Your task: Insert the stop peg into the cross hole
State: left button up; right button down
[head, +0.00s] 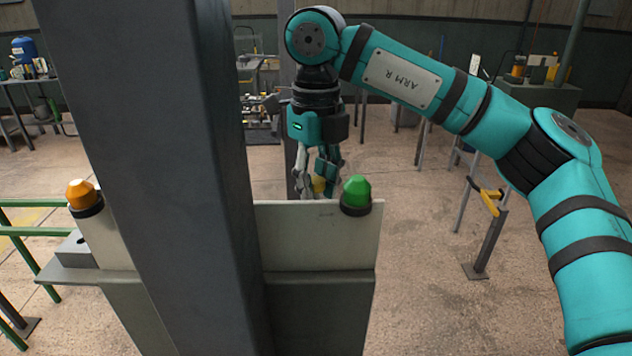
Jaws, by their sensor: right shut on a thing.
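My right gripper (319,182) hangs fingers-down near the middle of the head view. The rest of that thing is hidden by the fingers and a pale panel's top edge. I cannot make out the cross hole. My left gripper is not in view.
A wide dark upright (185,170) blocks much of the left middle. A pale panel (310,240) stands in front of the gripper, with a green cap (356,192) at its corner. A yellow-handled stand (487,215) is to the right.

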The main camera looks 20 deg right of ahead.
aim_at(316, 179)
jog(key=shift+f+b, duration=0.7)
jog(key=shift+f, duration=0.3)
jog(key=c, duration=1.1)
grip_release()
jog(key=shift+r, duration=0.1)
notch_tip(316, 179, up, 12)
jog(key=shift+f, duration=0.1)
